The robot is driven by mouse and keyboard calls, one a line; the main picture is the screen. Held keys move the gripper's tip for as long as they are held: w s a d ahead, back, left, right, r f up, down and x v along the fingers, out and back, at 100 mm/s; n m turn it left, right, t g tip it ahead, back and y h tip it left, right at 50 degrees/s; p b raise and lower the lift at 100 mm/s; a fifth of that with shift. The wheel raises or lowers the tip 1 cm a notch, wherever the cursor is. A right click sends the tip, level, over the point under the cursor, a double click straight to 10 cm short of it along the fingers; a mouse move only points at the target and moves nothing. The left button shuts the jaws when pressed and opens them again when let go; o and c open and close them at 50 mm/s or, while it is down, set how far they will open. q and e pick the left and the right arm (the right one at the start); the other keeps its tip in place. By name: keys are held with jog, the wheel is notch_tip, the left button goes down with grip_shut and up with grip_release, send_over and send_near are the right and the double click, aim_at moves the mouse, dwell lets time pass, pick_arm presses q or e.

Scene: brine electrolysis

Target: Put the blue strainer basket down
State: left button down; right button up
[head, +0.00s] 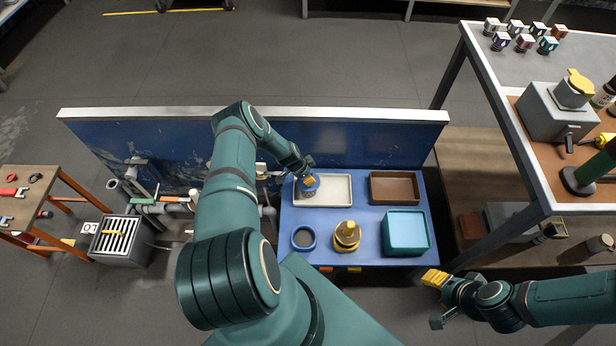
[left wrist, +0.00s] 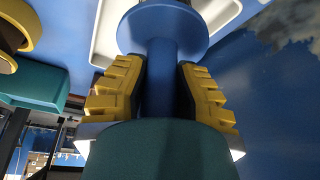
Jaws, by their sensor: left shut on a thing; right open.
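My left gripper (head: 308,181) is shut on the stem of the blue strainer basket (head: 312,188), at the left part of the cream tray (head: 340,190). In the left wrist view, the yellow fingers of the left gripper (left wrist: 161,95) close on the basket's blue stem (left wrist: 160,75) from both sides. A wide blue disc (left wrist: 165,28) sits at the far end of the stem. The lower part of the basket is mostly hidden, and I cannot tell whether it touches the tray. My right gripper (head: 437,299) is open and empty, off the blue table's front right corner.
On the blue table (head: 375,218) stand a round blue pot (head: 303,237), a yellow stepped object (head: 347,236), a teal bin (head: 406,232) and a brown tray (head: 394,188). A blue panel (head: 350,145) rises behind. A tall bench (head: 500,70) stands at the right.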

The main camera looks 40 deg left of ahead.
pick_arm(q)
jog(key=shift+r, duration=0.1)
jog(key=c, duration=0.9)
grip_release()
jog(key=shift+o, duration=0.2)
